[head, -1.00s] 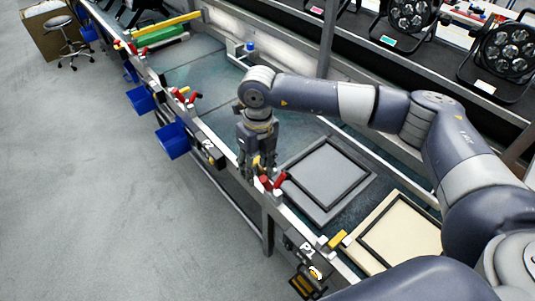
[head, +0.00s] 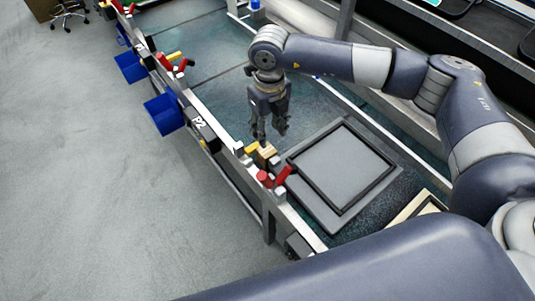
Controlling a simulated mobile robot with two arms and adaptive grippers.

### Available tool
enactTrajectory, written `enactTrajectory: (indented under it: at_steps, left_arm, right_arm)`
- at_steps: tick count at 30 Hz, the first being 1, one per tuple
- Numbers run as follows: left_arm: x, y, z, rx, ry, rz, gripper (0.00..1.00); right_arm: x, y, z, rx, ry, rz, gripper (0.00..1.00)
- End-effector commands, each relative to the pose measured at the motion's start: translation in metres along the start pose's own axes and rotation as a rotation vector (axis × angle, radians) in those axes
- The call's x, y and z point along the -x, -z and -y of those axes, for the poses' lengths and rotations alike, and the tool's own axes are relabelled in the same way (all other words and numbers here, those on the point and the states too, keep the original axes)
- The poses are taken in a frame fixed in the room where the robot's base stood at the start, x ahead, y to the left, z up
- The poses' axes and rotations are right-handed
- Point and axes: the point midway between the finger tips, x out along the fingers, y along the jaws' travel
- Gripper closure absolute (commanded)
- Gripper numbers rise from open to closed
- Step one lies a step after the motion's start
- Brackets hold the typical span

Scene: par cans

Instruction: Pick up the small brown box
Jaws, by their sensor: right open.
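A small brown box (head: 266,152) sits near the front rail of the bench, left of the grey framed panel. My right gripper (head: 271,138) points down just above and behind the box in the head view. Its fingers are apart and nothing shows held between them. The fingertips overlap the top of the box in the picture, and I cannot tell whether they touch it. My left gripper is not in view.
A grey panel with a black frame (head: 309,198) lies right of the box. Red clamp handles (head: 284,174) and a yellow piece (head: 252,149) stand along the rail (head: 227,163). Blue bins (head: 165,113) hang outside it. The bench behind the gripper is clear.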

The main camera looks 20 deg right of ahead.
Motion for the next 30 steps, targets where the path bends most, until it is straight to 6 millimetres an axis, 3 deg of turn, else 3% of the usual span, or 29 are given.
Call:
enactTrajectory:
  at_steps: [6,13,21,29,30]
  left_arm:
    - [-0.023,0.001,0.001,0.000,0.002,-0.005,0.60]
    - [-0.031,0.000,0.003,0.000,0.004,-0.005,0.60]
    - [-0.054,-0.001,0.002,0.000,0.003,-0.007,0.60]
    - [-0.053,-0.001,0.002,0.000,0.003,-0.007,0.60]
    - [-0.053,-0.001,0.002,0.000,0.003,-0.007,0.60]
  right_arm:
    - [-0.040,0.000,-0.001,0.001,-0.001,-0.002,0.57]
    - [-0.056,-0.002,-0.001,0.001,0.000,-0.001,0.57]
    - [-0.096,-0.007,-0.002,0.000,0.000,-0.002,0.57]
    - [-0.097,-0.007,-0.002,0.000,-0.001,-0.001,0.57]
    - [-0.097,-0.007,-0.002,0.000,-0.001,-0.001,0.64]
